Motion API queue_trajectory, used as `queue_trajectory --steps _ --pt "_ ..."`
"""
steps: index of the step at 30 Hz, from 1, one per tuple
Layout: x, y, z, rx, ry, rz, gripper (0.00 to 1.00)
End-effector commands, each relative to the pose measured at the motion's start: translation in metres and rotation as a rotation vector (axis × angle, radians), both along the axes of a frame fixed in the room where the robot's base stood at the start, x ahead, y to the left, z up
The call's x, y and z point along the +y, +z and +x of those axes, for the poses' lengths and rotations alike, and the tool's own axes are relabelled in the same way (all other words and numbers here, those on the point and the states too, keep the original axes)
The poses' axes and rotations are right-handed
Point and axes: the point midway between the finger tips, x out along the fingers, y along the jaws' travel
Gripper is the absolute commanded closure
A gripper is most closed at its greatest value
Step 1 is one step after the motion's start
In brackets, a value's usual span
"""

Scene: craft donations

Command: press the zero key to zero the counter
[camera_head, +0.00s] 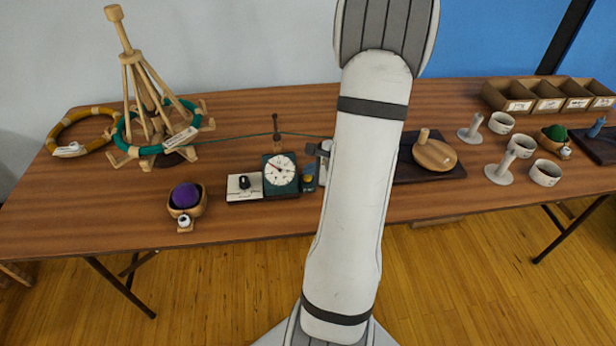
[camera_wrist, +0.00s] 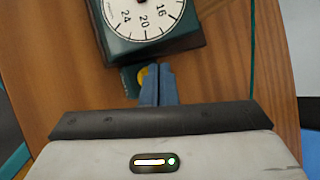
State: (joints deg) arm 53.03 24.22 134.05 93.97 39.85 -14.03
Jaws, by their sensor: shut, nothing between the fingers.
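The counter (camera_head: 280,174) is a dark green box with a round white dial, standing near the table's front edge in the head view. In the wrist view the counter (camera_wrist: 150,50) is at the top, its dial showing 24, 20 and 16. A round yellow key (camera_wrist: 143,77) sits on a small teal block at the counter's side, partly hidden by my fingers. My gripper (camera_wrist: 158,70) is shut and empty, its blue fingertips beside or over the key's right part. I cannot tell whether they touch it.
A white box with a black knob (camera_head: 244,187) stands left of the counter. A green yarn line (camera_head: 235,138) runs from the wooden yarn swift (camera_head: 140,90) behind it. A wooden bowl with purple yarn (camera_head: 186,199) is further left. My arm hides the table's middle.

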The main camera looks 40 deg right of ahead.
Motion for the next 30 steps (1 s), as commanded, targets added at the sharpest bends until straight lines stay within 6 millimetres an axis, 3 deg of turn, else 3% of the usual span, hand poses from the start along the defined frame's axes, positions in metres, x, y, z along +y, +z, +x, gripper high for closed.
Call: queue_trajectory --steps 30 --pt "0.0003 -0.0080 0.0001 0.001 0.001 0.000 1.00"
